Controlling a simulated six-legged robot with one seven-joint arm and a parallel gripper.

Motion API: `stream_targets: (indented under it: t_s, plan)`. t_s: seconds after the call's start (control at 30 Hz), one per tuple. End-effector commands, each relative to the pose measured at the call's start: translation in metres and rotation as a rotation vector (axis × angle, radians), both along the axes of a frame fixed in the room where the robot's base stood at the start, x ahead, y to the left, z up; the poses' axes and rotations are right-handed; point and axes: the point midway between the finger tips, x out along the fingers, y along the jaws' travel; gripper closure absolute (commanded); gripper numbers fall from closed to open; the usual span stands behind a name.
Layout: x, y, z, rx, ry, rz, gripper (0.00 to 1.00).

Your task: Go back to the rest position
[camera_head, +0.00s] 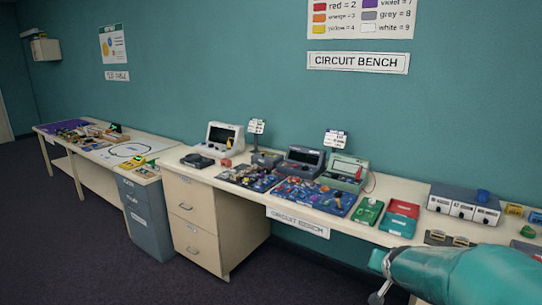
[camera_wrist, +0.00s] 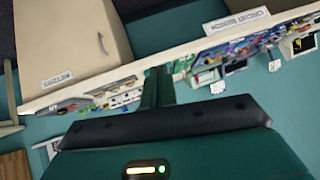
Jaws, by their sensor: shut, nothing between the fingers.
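My gripper (camera_wrist: 158,84) shows in the wrist view as teal fingers standing up from a wide black palm. The fingers are together, with nothing seen between them. In the wrist view they overlap the image of the bench edge and the small items on it; I cannot tell how far away these are. My teal arm enters the head view at the lower right, in front of the right part of the circuit bench (camera_head: 232,178). The fingertips cannot be made out there.
Blue component trays (camera_head: 315,196), a green instrument (camera_head: 344,172), a red-and-green box (camera_head: 400,216) and a grey drawer unit (camera_head: 465,204) crowd the bench. A long table (camera_head: 98,160) lies beyond. Dark floor in front is clear.

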Motion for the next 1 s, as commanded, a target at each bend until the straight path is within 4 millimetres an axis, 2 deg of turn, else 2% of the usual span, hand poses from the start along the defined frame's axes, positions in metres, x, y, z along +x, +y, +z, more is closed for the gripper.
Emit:
stream_targets:
  t_s: [0.03, 0.1, 0.3, 0.47, 0.63, 0.7, 0.8, 1.0]
  plan:
    - [-0.014, 0.013, 0.014, -0.023, 0.018, 0.026, 1.0]
    - [-0.036, 0.029, 0.028, -0.047, 0.055, 0.06, 1.0]
    - [-0.104, 0.072, 0.055, -0.098, 0.157, 0.172, 1.0]
    - [-0.164, 0.102, 0.067, -0.116, 0.23, 0.281, 1.0]
    - [-0.222, 0.127, 0.07, -0.119, 0.296, 0.404, 1.0]
    - [-0.238, 0.133, 0.069, -0.116, 0.314, 0.442, 1.0]
    - [-0.252, 0.138, 0.068, -0.115, 0.33, 0.475, 1.0]
    - [-0.255, 0.139, 0.067, -0.114, 0.336, 0.484, 1.0]
